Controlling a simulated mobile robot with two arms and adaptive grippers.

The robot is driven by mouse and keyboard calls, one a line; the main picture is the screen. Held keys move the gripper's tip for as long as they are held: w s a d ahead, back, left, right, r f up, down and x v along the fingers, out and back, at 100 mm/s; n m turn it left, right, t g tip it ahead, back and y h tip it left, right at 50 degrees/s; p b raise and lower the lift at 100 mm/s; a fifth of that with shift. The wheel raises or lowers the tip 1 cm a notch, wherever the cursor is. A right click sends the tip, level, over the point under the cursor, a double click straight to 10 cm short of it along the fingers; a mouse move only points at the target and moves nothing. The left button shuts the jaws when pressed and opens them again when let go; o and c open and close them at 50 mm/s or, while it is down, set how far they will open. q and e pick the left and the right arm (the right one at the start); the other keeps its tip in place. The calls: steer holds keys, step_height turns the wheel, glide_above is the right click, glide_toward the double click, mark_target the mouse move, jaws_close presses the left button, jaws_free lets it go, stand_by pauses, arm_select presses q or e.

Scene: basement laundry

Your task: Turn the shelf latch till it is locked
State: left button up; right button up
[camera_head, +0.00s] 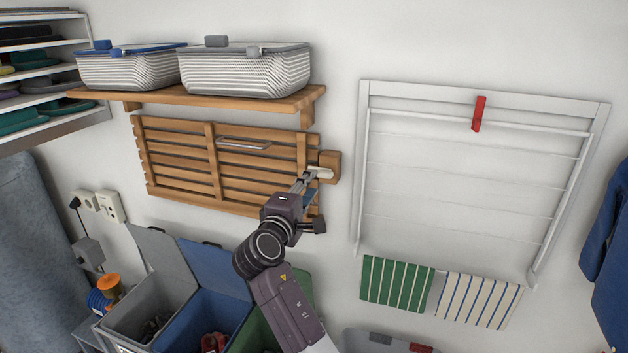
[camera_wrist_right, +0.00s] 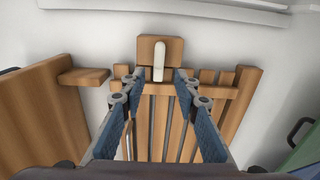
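The shelf latch is a wooden block (camera_head: 331,163) on the wall at the right edge of the slatted wooden panel (camera_head: 182,160), with a pale lever (camera_head: 320,173) on it. In the wrist view, the lever (camera_wrist_right: 158,60) runs from the block (camera_wrist_right: 174,48) toward the panel's frame; I cannot tell if it overlaps the frame. The panel lies about flat along the wall. My right gripper (camera_head: 308,180) is at the latch. In the wrist view, its two fingers (camera_wrist_right: 157,84) are apart, one each side of the lever's free end, with gaps visible. My left gripper is not in view.
A wooden shelf (camera_head: 220,97) with two lidded baskets (camera_head: 245,74) is above the panel. A white drying rack (camera_head: 364,165) hangs to the right of the latch. Open laundry bins (camera_head: 150,262) stand below. The wall between latch and rack is bare.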

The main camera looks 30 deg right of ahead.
steer(key=v, duration=0.7)
steer(key=shift+s+a, duration=0.25)
steer(key=shift+a, duration=0.1)
